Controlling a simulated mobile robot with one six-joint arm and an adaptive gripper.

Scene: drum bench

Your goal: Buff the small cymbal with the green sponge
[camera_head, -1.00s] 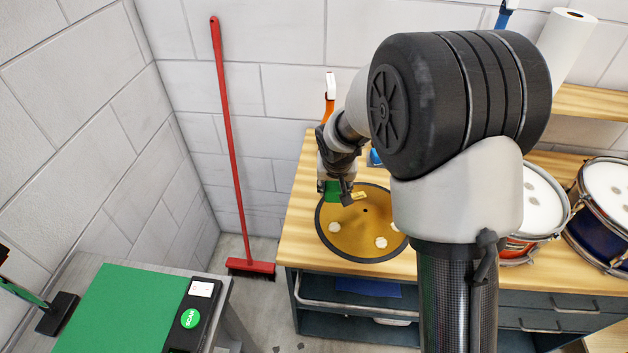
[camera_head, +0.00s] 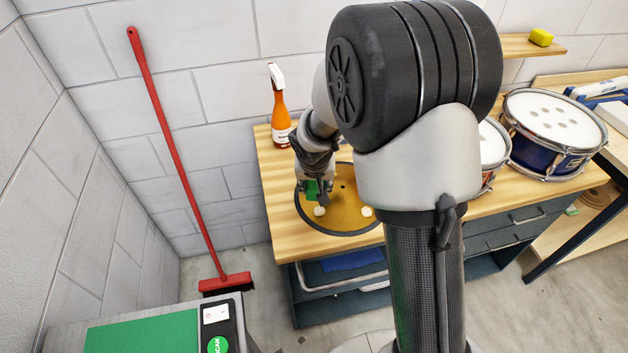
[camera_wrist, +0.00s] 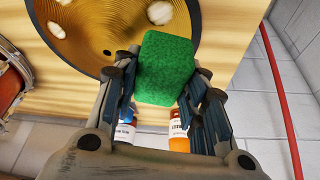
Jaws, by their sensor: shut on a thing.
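The small cymbal (camera_head: 345,205) is a golden disc with a dark rim and several white patches, lying on the wooden bench (camera_head: 272,200). My arm hides its right side in the head view. My gripper (camera_head: 313,192) is over the cymbal's left part, pointing down, shut on the green sponge (camera_head: 312,188). In the wrist view the sponge (camera_wrist: 167,68) sits between both fingers, and the cymbal (camera_wrist: 105,30) shows beyond it, with white patches. The sponge overlaps the cymbal's edge in that view; I cannot tell whether they touch.
An orange spray bottle (camera_head: 280,112) stands at the bench's back left; another labelled bottle (camera_wrist: 123,132) shows beside it in the wrist view. A red drum (camera_head: 494,155) and a blue drum (camera_head: 553,135) stand right. A red broom (camera_head: 175,155) leans on the wall.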

